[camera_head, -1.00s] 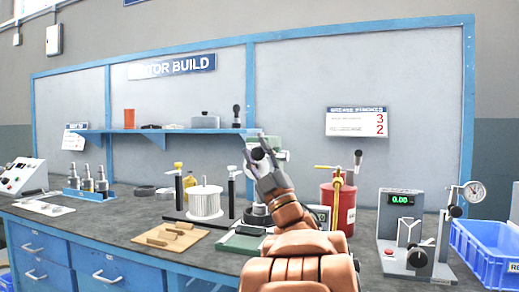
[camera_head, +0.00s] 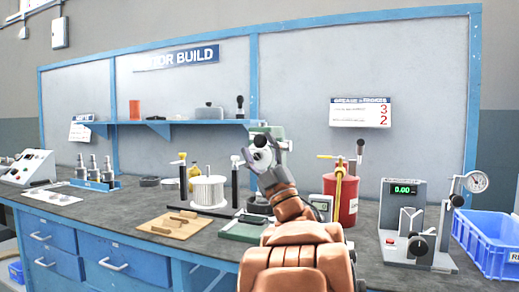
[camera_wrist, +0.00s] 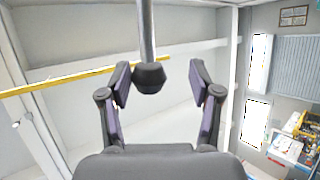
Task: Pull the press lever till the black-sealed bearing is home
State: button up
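The press (camera_head: 278,134), a pale green machine, stands on the bench, mostly hidden behind my arm. Its lever shows in the wrist view as a grey rod with a black knob (camera_wrist: 149,79) at its end. My gripper (camera_wrist: 160,82) is open, with the knob between its two fingers. Gaps show on both sides, the wider on the right, and neither finger appears to touch it. In the head view my gripper (camera_head: 262,156) is raised in front of the press. I cannot make out the black-sealed bearing; the press's lower part is hidden by my arm.
A red can (camera_head: 341,200) with a yellow-handled pump stands right of my arm. A gauge stand with green display (camera_head: 403,189) and a blue bin (camera_head: 488,242) are farther right. A white-wound part (camera_head: 208,191) and a wooden board (camera_head: 176,226) lie left.

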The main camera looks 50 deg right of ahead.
dwell(0.3)
jog(key=v, duration=0.7)
jog(key=shift+s, duration=0.25)
jog(key=shift+a+f, duration=0.1)
jog(key=shift+f, duration=0.05)
